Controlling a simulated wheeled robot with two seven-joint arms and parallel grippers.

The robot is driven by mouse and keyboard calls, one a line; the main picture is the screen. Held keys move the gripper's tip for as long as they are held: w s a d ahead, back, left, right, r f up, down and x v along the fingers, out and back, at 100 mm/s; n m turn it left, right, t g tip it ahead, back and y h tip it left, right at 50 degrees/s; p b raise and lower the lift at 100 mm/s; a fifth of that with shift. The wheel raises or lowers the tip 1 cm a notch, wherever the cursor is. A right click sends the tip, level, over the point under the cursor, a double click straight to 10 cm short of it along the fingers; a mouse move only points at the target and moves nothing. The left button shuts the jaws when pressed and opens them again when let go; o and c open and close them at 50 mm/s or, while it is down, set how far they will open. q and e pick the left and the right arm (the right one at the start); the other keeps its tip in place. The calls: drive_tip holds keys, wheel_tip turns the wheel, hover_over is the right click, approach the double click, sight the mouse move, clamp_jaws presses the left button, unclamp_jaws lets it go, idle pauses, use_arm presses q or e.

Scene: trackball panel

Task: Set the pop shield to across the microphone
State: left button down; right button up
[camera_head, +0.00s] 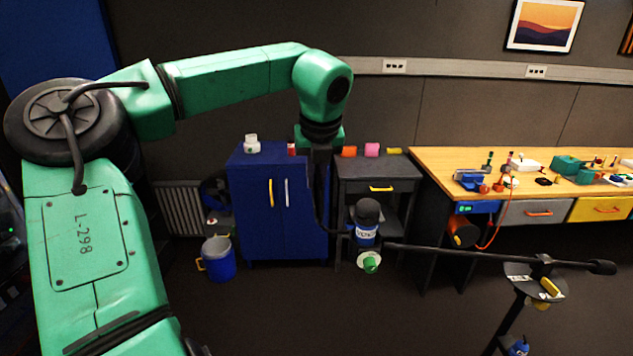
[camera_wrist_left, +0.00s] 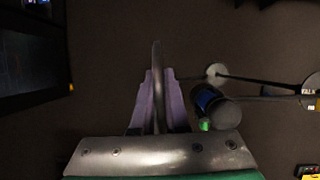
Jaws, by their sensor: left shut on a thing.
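The microphone (camera_head: 366,233) has a dark rounded head, a blue label band and a green-and-white lower end. It hangs from the left end of the black boom (camera_head: 470,254) and also shows in the left wrist view (camera_wrist_left: 213,105). My left gripper (camera_head: 318,185) points down, left of the microphone. In the left wrist view my fingers (camera_wrist_left: 157,100) are shut on a thin upright strip, apparently the pop shield (camera_wrist_left: 157,60) seen edge-on. In the head view the shield is hard to separate from the dark fingers. It stands beside the microphone, not across it. My right gripper is out of view.
A blue cabinet (camera_head: 250,200) and a dark side table (camera_head: 375,172) stand behind. A wooden workbench (camera_head: 440,165) with loose items is at the right. The boom's stand carries a small round tray (camera_head: 520,280). A blue bucket (camera_head: 218,262) stands on the floor at left.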

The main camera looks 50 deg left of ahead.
use_arm(q)
drive_tip(key=shift+s+d+n, duration=0.2)
drive_tip(key=shift+d+n, duration=0.1)
drive_tip(key=shift+n, duration=0.1)
drive_tip(key=shift+b, duration=0.3)
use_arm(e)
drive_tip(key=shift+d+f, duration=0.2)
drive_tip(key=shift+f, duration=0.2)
use_arm(q)
drive_tip(key=shift+s, duration=0.1)
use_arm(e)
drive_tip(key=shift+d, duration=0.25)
use_arm(q)
drive_tip(key=c, duration=0.9)
unclamp_jaws()
drive_tip(key=shift+d, duration=0.1)
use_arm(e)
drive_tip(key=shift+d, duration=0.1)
use_arm(q)
drive_tip(key=shift+r, duration=0.15)
drive_tip(key=v, duration=1.4)
drive_tip(key=shift+d+r, duration=0.1)
drive_tip(key=shift+d, duration=0.2)
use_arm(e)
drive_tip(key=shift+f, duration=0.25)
